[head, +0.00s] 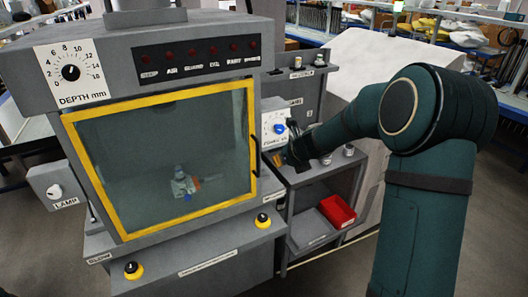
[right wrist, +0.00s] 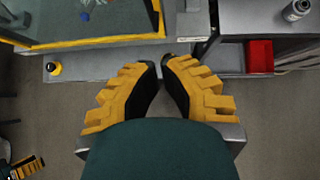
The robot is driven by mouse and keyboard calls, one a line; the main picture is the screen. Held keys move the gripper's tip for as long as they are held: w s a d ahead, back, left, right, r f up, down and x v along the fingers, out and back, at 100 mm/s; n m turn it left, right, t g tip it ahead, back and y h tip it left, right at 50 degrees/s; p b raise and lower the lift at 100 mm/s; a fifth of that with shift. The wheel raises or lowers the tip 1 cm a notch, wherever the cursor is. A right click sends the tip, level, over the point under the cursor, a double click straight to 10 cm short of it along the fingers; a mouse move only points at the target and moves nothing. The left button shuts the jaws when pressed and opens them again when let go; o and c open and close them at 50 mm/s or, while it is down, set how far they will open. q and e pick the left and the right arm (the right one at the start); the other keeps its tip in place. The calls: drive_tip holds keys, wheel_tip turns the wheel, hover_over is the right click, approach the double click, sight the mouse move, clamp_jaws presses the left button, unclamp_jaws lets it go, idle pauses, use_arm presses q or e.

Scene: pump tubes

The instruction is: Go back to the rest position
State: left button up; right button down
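The gray machine (head: 190,30) with a yellow-framed window (head: 165,150) fills the left of the head view. My right arm comes in from the right. Its gripper (head: 287,152) is beside the white dial panel with a blue knob (head: 278,128), partly hidden by the arm. In the right wrist view its yellow fingers (right wrist: 163,65) point forward, tips close together with a narrow empty gap between them. Whether they touch the panel cannot be told. A yellow and black gripper, seemingly my left (right wrist: 25,167), shows cut off at the bottom left corner; it is absent from the head view.
A red bin (head: 337,211) is on the open shelf at right, with small metal parts (head: 348,150) above. Yellow-ringed knobs (head: 133,269) are on the front ledge. Open floor lies in front.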

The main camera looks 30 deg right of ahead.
drive_tip(key=shift+a, duration=0.1)
drive_tip(key=s+a+f+m+g+y+b, duration=0.2)
drive_tip(key=s+a+f+m+b, duration=0.15)
drive_tip(key=a+f+m, duration=0.75)
drive_tip(key=s+a+f+m+g+y+b, duration=0.1)
drive_tip(key=s+a+f+m+b, duration=0.25)
drive_tip(key=a+f+m, duration=0.65)
drive_tip(key=s+a+f+m+g+b, duration=0.2)
drive_tip(key=s+a+f+m, duration=0.1)
drive_tip(key=s+f+m, duration=0.5)
drive_tip(key=s+a+f+m+g+b, duration=0.2)
drive_tip(key=s+a+f+m, duration=0.1)
drive_tip(key=s+f+m, duration=0.6)
drive_tip(key=shift+s+a+m, duration=0.2)
drive_tip(key=shift+s+m, duration=0.05)
drive_tip(key=shift+m, duration=0.25)
drive_tip(key=shift+f, duration=0.1)
